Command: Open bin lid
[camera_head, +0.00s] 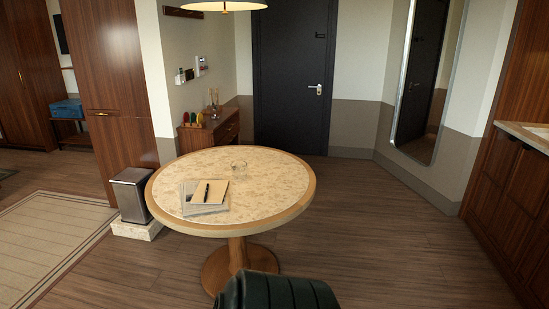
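A grey metal bin (133,199) with a flat lid (132,175) stands on a pale stone block just left of the round table. The lid appears closed. The table edge is close to the bin's right side. Neither of my grippers shows in the head view.
A dark green chair (278,291) stands in front. A rug (45,245) lies left. The wood floor (390,255) to the right is clear.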

